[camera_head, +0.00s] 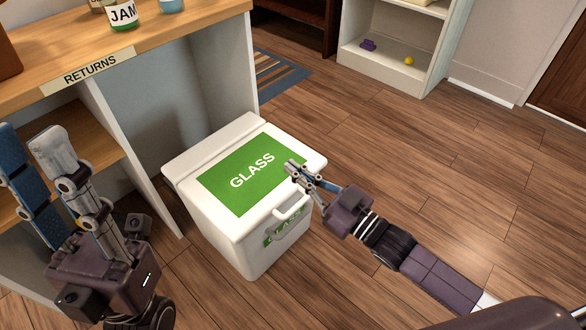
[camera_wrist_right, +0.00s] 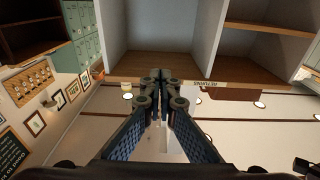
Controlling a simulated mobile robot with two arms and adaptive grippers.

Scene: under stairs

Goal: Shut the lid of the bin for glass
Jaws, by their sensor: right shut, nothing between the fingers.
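The white bin for glass (camera_head: 255,240) stands on the floor beside the shelf unit, with a green GLASS label on its front. Its lid (camera_head: 180,168), with a larger green GLASS label, lies down flat over the bin and looks shut. A white handle (camera_head: 291,209) is at the front. My right gripper (camera_head: 291,168) is shut and empty, at the lid's front right part; I cannot tell whether it touches. Its closed fingers show in the right wrist view (camera_wrist_right: 160,78), where I cannot make out the bin. My left gripper (camera_head: 35,135) is open and empty, left of the bin.
A wooden counter (camera_head: 190,30) with a RETURNS label (camera_head: 90,67) and jars (camera_head: 122,14) stands behind and left of the bin. A white shelf (camera_head: 385,70) is at the back. The wooden floor (camera_head: 450,170) to the right is clear.

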